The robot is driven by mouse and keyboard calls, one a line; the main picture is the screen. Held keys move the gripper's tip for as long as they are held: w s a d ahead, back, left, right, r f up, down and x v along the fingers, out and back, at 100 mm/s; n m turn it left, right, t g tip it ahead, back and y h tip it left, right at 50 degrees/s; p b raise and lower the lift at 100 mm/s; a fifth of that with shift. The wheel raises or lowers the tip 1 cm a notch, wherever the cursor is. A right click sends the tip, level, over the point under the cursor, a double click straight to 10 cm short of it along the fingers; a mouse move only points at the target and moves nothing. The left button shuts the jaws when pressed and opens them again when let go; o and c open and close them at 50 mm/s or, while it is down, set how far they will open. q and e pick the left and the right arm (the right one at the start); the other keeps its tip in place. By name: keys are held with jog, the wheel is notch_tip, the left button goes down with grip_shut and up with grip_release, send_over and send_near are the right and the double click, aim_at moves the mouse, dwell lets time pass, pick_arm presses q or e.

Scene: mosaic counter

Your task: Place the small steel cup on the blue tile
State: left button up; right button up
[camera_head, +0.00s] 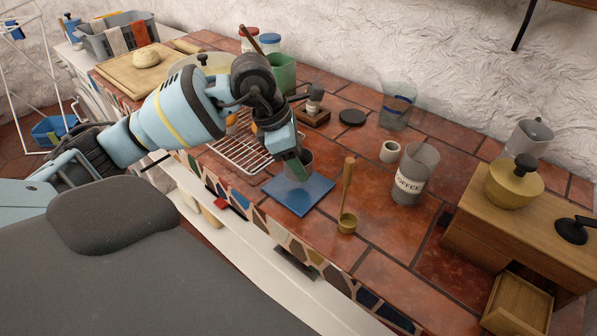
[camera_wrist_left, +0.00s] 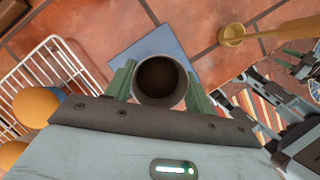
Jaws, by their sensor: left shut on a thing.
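The small steel cup (camera_head: 300,166) is upright between the green fingers of my left gripper (camera_head: 293,164), which is shut on it. The blue tile (camera_head: 300,193) lies on the counter under and in front of the cup. I cannot tell whether the cup's base touches the tile. In the left wrist view I look down into the cup (camera_wrist_left: 160,80), dark inside, with the gripper's fingers (camera_wrist_left: 160,88) on either side. Part of the blue tile (camera_wrist_left: 160,42) shows beyond it.
A wire rack (camera_head: 240,150) lies left of the tile. A brass ladle (camera_head: 347,222) stands close on its right. A coffee jar (camera_head: 413,175), a small white cup (camera_head: 389,151) and a glass (camera_head: 396,108) stand farther right.

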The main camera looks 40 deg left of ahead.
pick_arm(q)
jog(key=shift+f, duration=2.05)
jog(key=o, duration=1)
jog(key=shift+c, duration=0.2)
jog(key=v, duration=1.2)
